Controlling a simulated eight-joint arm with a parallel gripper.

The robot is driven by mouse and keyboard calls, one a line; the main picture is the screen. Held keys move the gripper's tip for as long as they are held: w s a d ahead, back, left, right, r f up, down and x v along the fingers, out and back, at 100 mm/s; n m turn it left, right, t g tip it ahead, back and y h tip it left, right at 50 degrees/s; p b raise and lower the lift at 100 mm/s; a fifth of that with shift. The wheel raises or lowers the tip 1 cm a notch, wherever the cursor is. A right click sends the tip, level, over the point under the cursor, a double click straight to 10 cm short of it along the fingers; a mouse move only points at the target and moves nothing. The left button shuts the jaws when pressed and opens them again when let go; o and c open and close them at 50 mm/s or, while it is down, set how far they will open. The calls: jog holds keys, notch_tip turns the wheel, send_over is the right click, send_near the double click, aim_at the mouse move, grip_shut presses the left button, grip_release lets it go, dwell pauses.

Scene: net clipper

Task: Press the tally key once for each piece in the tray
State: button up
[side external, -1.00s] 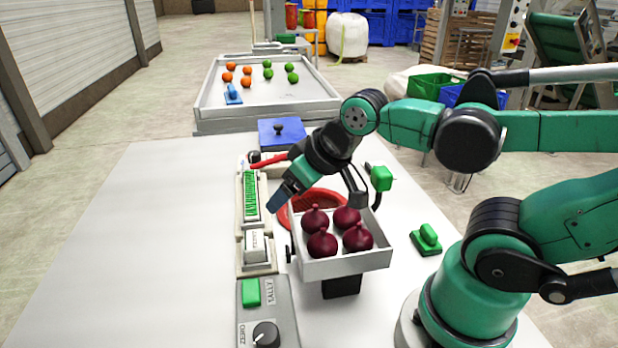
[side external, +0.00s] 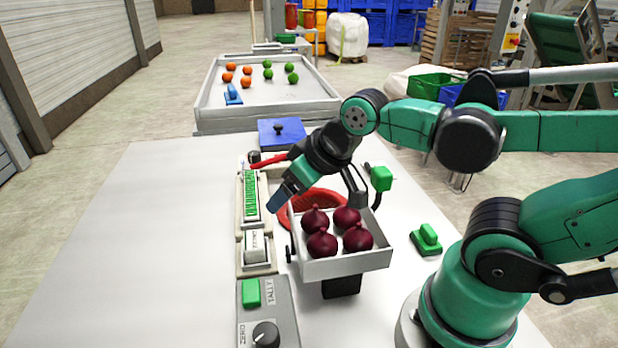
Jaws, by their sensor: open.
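A white tray (side external: 345,265) holds several dark red onions (side external: 322,243) at the middle right of the bench. The grey tally box (side external: 283,315) stands at the front, with a green key (side external: 251,292) beside the word TALLY and a dark knob (side external: 266,334) beside the word ZERO. My gripper (side external: 318,192) is open, with a blue-tipped finger on the left and a dark finger on the right. It appears above the back of the tray, with nothing seen between its fingers. It is well apart from the green key in the picture.
A cream unit with a green striped display (side external: 250,195) and a white key (side external: 256,246) stands left of the tray. A red round dish (side external: 312,197) is partly hidden behind the tray. A blue lidded box (side external: 283,133) stands behind. The left bench is clear.

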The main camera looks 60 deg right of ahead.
grip_shut()
dwell(1.7)
